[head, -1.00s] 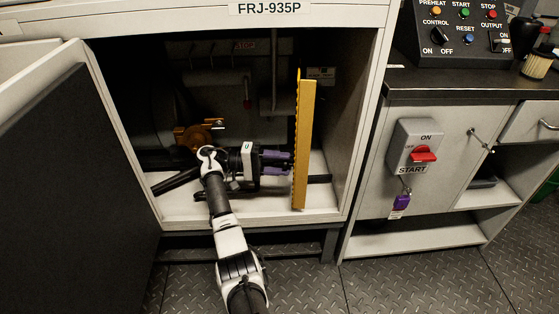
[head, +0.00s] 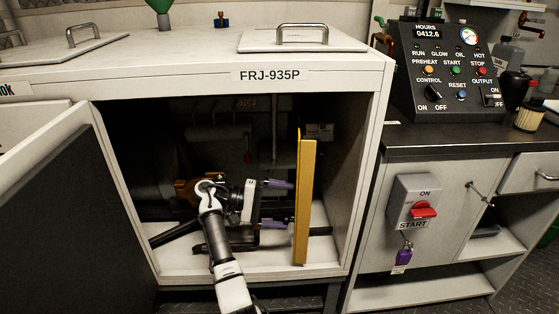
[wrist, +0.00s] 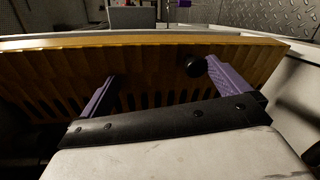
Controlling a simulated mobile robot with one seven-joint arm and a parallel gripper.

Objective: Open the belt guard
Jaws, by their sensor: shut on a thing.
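The belt guard (head: 305,205) is a yellow-orange panel standing upright, edge-on to the head camera, inside the open cabinet bay. In the wrist view its slotted face (wrist: 150,65) fills the width, with a small black knob (wrist: 195,66) on it. My gripper (head: 280,204) reaches in from the left, its purple fingertips at the guard's left face. In the wrist view my gripper (wrist: 163,82) has its fingers well apart, the right one beside the knob. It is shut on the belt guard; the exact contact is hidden.
The cabinet door (head: 60,210) stands open on the left. The bay's right wall (head: 358,170) is close to the guard. Dark machinery (head: 150,160) lies behind my arm. A red switch (head: 423,211) and control panel (head: 455,70) are outside on the right.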

